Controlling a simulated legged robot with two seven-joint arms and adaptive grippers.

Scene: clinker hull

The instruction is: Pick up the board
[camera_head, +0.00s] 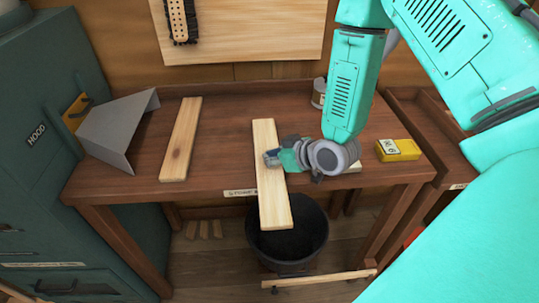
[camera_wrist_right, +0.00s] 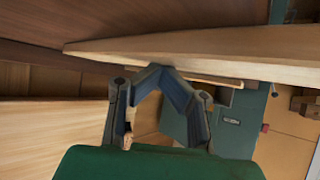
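The board (camera_head: 270,200) is a long, pale plank on the brown table. Its near end sticks out past the table's front edge, above a black bucket. My right gripper (camera_head: 275,158) is at the board's right side near its middle, with its fingers over the wood in the head view. In the right wrist view the board (camera_wrist_right: 230,52) crosses the top, and the tips of my right gripper (camera_wrist_right: 158,70) come together at its edge. I see no wood between the fingers, and the exact contact is unclear. My left gripper is not in view.
A second plank (camera_head: 181,140) lies to the left, beside a grey metal hood (camera_head: 115,128). A yellow box (camera_head: 398,150) and a small jar (camera_head: 319,92) are on the right. The black bucket (camera_head: 290,245) stands below the table's front edge (camera_head: 150,191).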

